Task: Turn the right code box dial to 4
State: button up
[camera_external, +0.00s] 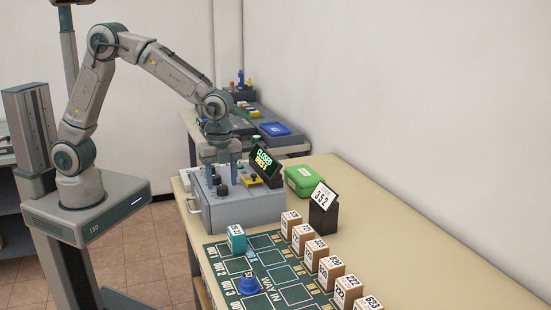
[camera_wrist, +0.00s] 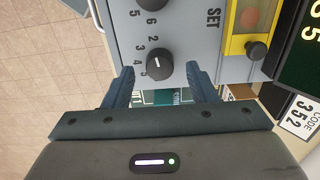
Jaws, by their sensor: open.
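The code box (camera_external: 250,207) is a grey box on the table with a row of black dials on its top. The end dial (camera_wrist: 158,64), beside the box edge, shows in the wrist view with figures including 3, 4 and 5 on its left; its white mark is small and its setting is hard to read. It also shows in the external view (camera_external: 222,190). My gripper (camera_wrist: 160,72) is open, with one finger on either side of this dial; I cannot tell whether they touch it. Another dial (camera_wrist: 152,4) is partly cut off at the top.
A lit display (camera_external: 265,161) and a yellow panel with a black knob (camera_wrist: 257,50) are beside the dials. A stand reading 352 (camera_external: 323,200), a green case (camera_external: 304,181) and several numbered parcels (camera_external: 330,270) are on the table. The right side of the table is clear.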

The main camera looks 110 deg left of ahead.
jog(key=shift+f, duration=0.9)
jog(key=shift+c, duration=0.3)
jog(key=c, duration=0.9)
